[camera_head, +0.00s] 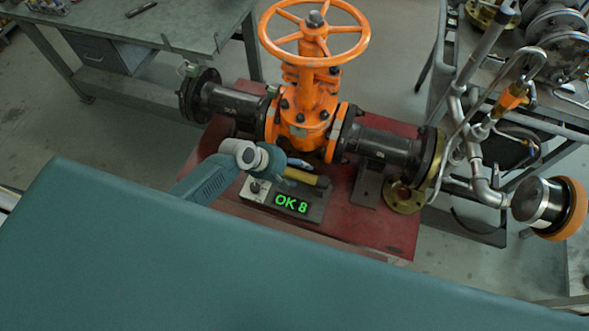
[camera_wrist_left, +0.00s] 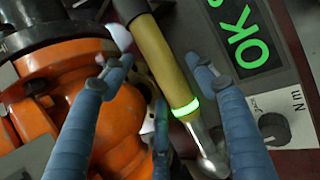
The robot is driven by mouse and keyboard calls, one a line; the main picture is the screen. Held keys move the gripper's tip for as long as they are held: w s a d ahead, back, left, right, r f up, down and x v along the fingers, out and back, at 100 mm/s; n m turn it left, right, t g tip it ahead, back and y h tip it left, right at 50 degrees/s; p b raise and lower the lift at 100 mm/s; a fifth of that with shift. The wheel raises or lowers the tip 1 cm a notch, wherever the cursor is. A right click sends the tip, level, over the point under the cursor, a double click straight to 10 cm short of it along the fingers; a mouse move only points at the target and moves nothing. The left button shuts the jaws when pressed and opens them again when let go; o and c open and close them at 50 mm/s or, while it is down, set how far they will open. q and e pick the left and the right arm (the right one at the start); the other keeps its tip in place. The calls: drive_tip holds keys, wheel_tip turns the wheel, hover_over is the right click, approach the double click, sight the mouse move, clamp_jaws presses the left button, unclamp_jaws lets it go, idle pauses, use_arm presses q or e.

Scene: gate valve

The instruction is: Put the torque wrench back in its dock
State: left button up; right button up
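The torque wrench has a yellow handle (camera_head: 301,176), a lit green ring and a silver end. In the left wrist view the wrench (camera_wrist_left: 166,62) lies along the grey dock (camera_wrist_left: 292,78). Whether it is fully seated cannot be told. The dock (camera_head: 258,203) sits on the red base below the valve, and its green display (camera_head: 291,204) reads "OK 8". My left gripper (camera_head: 292,166) is over the wrench. Its blue fingers are spread on either side of the handle, with gaps visible. My right gripper is not in view.
The orange gate valve (camera_head: 306,100) and its dark flanged pipes stand just behind the dock, close to my left gripper. A red base (camera_head: 385,231) carries them. A steel bench (camera_head: 150,30) is at upper left; a pipe assembly with a gauge (camera_head: 545,205) is at right.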

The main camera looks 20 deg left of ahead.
use_arm(q)
drive_tip(key=shift+s+f, duration=0.2)
drive_tip(key=v, duration=1.2)
drive_tip(key=shift+w+r, duration=0.15)
